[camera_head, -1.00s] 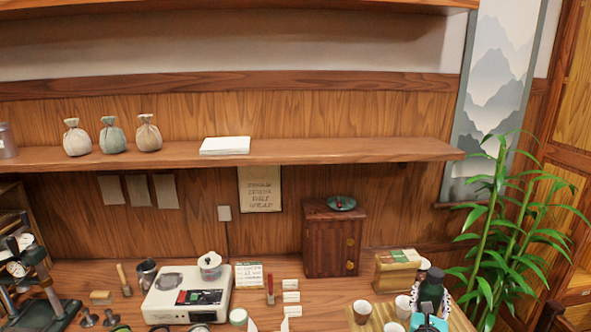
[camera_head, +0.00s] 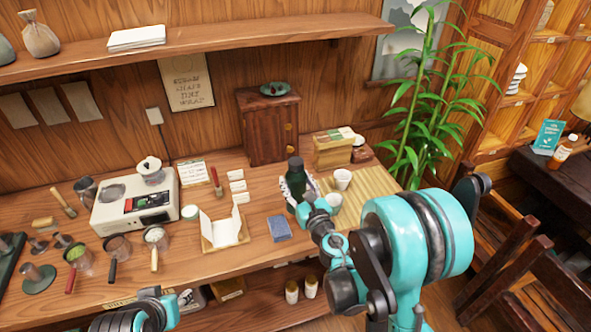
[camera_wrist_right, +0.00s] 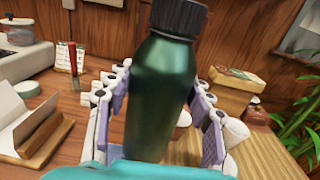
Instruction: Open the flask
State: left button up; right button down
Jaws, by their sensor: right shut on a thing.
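The flask (camera_head: 297,180) is dark green with a black cap (camera_head: 294,163) on top. It stands roughly upright at the left edge of the bamboo mat in the head view. In the right wrist view the flask (camera_wrist_right: 160,90) fills the middle, slightly tilted, with its ribbed cap (camera_wrist_right: 179,17) on. My right gripper (camera_head: 300,192) is shut around the flask body, below the cap, fingers on both sides. The flask's base is hidden, so I cannot tell whether it touches the table. My left gripper (camera_head: 185,297) is partly seen at the bottom edge; its fingers are unclear.
Cups (camera_head: 342,179) stand on the bamboo mat (camera_head: 375,186) right of the flask. A blue box (camera_head: 279,228), a wooden tray with paper (camera_head: 226,241) and a white scale (camera_head: 135,203) lie to the left. A dark wooden cabinet (camera_head: 268,128) stands behind.

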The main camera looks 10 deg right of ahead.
pick_arm(q)
jog(key=shift+o, duration=1.5)
jog(key=shift+r, duration=0.15)
jog(key=w+d+r+m+g, duration=0.5)
jog(key=w+d+r+m, duration=1.1)
jog(key=m, duration=1)
jog(key=w+d+r+m+g, duration=0.25)
jog(key=d+m, duration=0.25)
jog(key=m, duration=0.3)
notch_tip(320, 180, down, 8)
jog(key=d+m, duration=0.1)
jog(key=shift+w, duration=0.2)
pick_arm(e)
jog(key=s+a+n+g+y, duration=0.8)
jog(key=a+n+g+y, duration=0.1)
jog(key=a+y, duration=0.3)
jog(key=shift+n+y, duration=0.8)
jog(key=shift+n, duration=0.1)
